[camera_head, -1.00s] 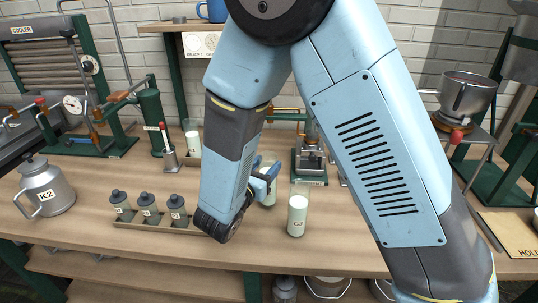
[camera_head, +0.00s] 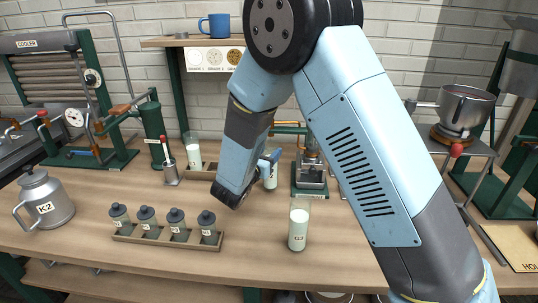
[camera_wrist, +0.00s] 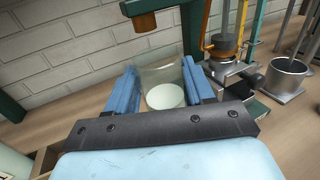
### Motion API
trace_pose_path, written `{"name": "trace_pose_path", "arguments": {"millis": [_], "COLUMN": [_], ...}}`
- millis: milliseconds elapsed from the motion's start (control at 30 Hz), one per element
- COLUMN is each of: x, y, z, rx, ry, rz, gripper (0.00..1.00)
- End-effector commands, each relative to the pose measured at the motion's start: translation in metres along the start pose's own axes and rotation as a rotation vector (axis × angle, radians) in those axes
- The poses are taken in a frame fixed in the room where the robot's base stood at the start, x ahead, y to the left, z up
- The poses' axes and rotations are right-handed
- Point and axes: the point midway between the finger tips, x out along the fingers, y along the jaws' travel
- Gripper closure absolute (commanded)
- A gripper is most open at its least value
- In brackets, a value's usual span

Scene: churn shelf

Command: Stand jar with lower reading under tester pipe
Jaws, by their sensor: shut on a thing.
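My gripper (camera_wrist: 160,92) is shut on a glass jar (camera_wrist: 164,96) with pale milk in it, one blue finger on each side. In the head view the gripper (camera_head: 268,165) and the held jar (camera_head: 271,177) are partly hidden by my arm. A copper-coloured pipe end (camera_wrist: 146,22) on a green arm shows above and beyond the jar in the wrist view, a little left of it. Another milk jar (camera_head: 298,230), its label small, stands on the bench front. A third milk jar (camera_head: 194,153) stands at the back left. I cannot read any meter.
A rack (camera_head: 125,238) of several small capped bottles stands front left, near a metal can (camera_head: 45,205) marked K-2. A metal stand (camera_head: 310,178) is right of the held jar; a metal cup (camera_wrist: 287,78) shows in the wrist view. Bare bench lies around the front jar.

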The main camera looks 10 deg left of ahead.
Motion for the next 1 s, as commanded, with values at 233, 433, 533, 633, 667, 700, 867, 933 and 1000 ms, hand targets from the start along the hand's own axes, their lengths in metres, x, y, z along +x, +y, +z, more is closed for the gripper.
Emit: {"name": "trace_pose_path", "arguments": {"millis": [233, 433, 533, 633, 667, 700, 867, 933, 1000], "x": [0.014, 0.014, 0.014, 0.014, 0.014, 0.014, 0.014, 0.014, 0.015], "y": [0.006, 0.005, 0.005, 0.005, 0.005, 0.005, 0.005, 0.005, 0.004], "z": [-0.014, -0.014, -0.016, -0.017, -0.017, -0.017, -0.017, -0.017, -0.017], "rx": [-0.002, 0.000, 0.000, 0.000, 0.000, 0.000, 0.000, 0.000, 0.000], "ry": [-0.001, -0.002, -0.002, -0.001, -0.001, -0.001, -0.001, -0.001, -0.001], "rz": [0.000, 0.000, 0.000, 0.000, 0.000, -0.001, -0.001, -0.001, -0.002], "gripper": [1.00, 1.00, 1.00, 0.43, 0.40, 0.36, 0.22, 0.22, 0.22]}}
